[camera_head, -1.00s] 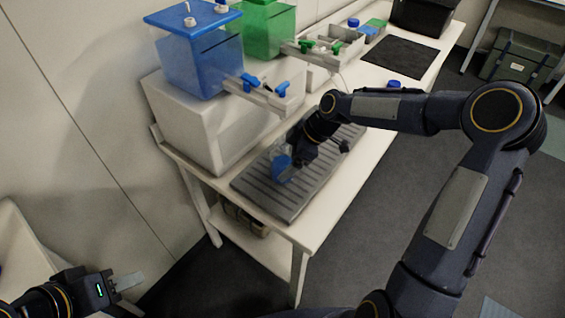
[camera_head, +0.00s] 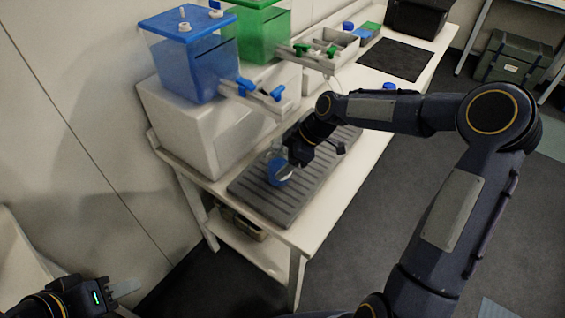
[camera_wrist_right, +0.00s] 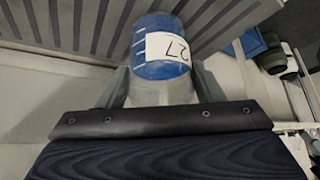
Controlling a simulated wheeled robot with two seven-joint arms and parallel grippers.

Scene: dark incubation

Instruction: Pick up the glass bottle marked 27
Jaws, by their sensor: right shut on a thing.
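The glass bottle marked 27 (camera_wrist_right: 158,75) holds blue liquid and has a white label with 27 on it, upside down in the right wrist view. In the head view the bottle (camera_head: 279,171) is over the grey ribbed tray and looks tilted. My right gripper (camera_head: 288,158) is shut on the bottle; its fingers (camera_wrist_right: 155,90) stand on both sides of it in the wrist view. I cannot tell whether the bottle's base touches the tray. My left gripper (camera_head: 126,287) is at the lower left, away from the bench; its opening is not clear.
The grey ribbed tray (camera_head: 252,196) lies on the white bench. Behind it are a blue tank (camera_head: 195,65) and a green tank (camera_head: 262,32) with taps that overhang near my right arm. A black mat (camera_head: 395,58) and a blue-capped bottle (camera_head: 389,87) are further along.

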